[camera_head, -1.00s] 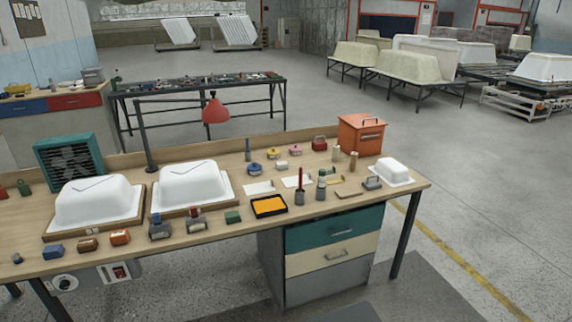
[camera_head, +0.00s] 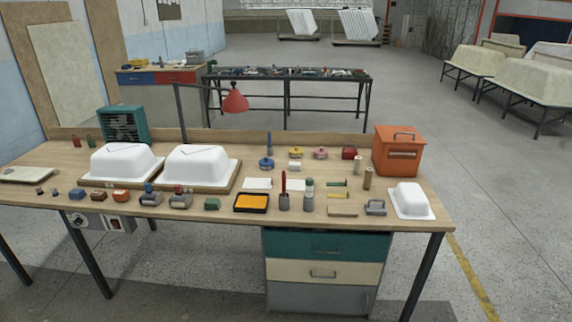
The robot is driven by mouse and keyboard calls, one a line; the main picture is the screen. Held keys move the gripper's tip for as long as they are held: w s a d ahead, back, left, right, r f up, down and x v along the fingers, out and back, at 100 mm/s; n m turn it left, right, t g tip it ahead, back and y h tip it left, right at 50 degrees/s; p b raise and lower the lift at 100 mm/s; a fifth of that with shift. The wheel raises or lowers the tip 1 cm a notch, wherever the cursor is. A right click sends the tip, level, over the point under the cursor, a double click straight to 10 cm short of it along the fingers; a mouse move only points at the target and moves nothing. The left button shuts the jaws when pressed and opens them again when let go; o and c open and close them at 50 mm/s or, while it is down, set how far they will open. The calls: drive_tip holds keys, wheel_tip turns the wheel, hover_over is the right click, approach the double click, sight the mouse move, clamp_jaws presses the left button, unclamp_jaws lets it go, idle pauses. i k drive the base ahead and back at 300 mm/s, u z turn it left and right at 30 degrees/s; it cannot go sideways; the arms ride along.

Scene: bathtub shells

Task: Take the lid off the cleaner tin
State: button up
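Small tins stand toward the back of the workbench (camera_head: 410,222), right of its middle: a blue round one (camera_head: 266,164), a yellow one (camera_head: 295,153), a pink one (camera_head: 320,153) and a red one (camera_head: 349,152). A small white item (camera_head: 294,166) sits just in front of the yellow one. They are too small to read, so I cannot tell which is the cleaner tin or whether a lid is on it. My gripper is not in view.
An orange box (camera_head: 398,152) and a small white tub (camera_head: 411,199) stand at the right. Floor is open right of the bench.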

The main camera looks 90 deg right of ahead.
sight(266, 161)
drive_tip(key=z, duration=0.05)
drive_tip(key=k, duration=0.15)
drive_tip(key=z, duration=1.8)
drive_tip(key=i, duration=0.95)
